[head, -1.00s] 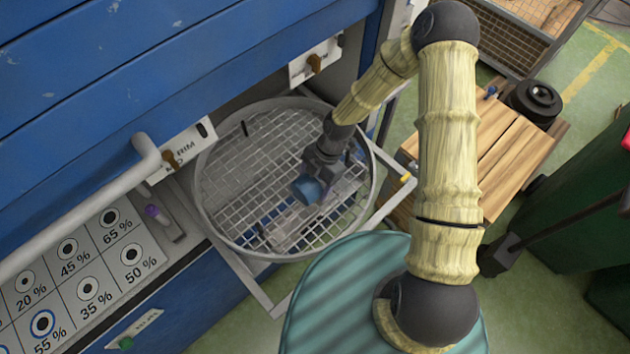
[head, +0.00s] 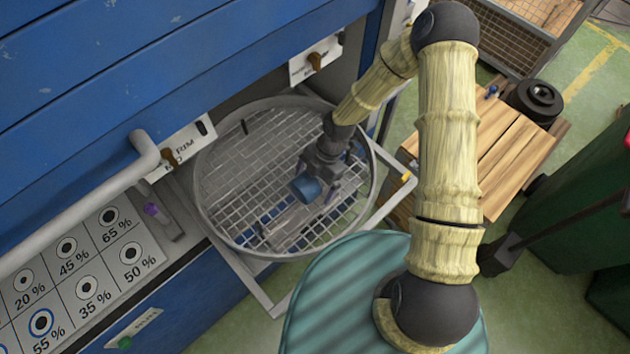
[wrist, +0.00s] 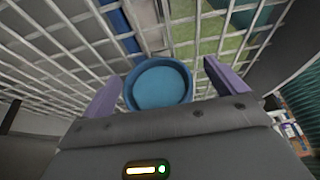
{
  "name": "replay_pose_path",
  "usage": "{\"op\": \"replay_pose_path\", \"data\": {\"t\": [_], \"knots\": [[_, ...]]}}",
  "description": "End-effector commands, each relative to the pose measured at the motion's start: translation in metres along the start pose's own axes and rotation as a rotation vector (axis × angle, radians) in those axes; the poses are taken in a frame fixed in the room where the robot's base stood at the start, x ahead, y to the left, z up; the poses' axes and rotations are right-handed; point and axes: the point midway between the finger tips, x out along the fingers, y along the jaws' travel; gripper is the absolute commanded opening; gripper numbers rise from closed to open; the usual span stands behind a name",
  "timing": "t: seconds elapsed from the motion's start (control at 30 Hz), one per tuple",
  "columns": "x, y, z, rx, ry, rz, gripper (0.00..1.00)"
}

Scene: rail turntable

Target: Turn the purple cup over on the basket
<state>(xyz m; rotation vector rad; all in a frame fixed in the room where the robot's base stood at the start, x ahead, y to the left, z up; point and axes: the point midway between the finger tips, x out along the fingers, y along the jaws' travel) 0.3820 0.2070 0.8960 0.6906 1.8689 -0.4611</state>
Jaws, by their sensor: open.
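I see no clearly purple cup. A blue cup (head: 306,189) is at the round wire basket (head: 215,222), below my gripper in the head view. In the wrist view the blue cup (wrist: 160,87) shows as a round rim with a recessed lighter face; I cannot tell whether that is its inside or its base. My gripper (wrist: 161,71) is open, its two purple fingers on either side of the cup, with a gap showing at the right finger. In the head view my gripper (head: 318,186) is over the basket's mesh. Contact between cup and mesh is unclear.
A blue cabinet (head: 120,70) with a grey handle (head: 75,215) stands left of the basket. A purple knob (head: 153,210) sits beside the percentage panel (head: 85,260). A wooden-topped cart (head: 500,150) is at right. The mesh left of the cup is bare.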

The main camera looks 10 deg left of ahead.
Motion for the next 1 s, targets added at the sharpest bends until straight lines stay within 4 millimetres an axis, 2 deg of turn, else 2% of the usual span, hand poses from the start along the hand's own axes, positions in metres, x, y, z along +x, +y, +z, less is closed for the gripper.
{"op": "replay_pose_path", "data": {"t": [0.17,0.33,1.0], "knots": [[-0.004,0.000,0.001,0.001,0.000,0.001,0.97],[-0.023,0.001,0.001,0.001,-0.001,0.003,0.97],[-0.154,0.001,0.001,0.001,-0.003,0.004,0.97]]}}
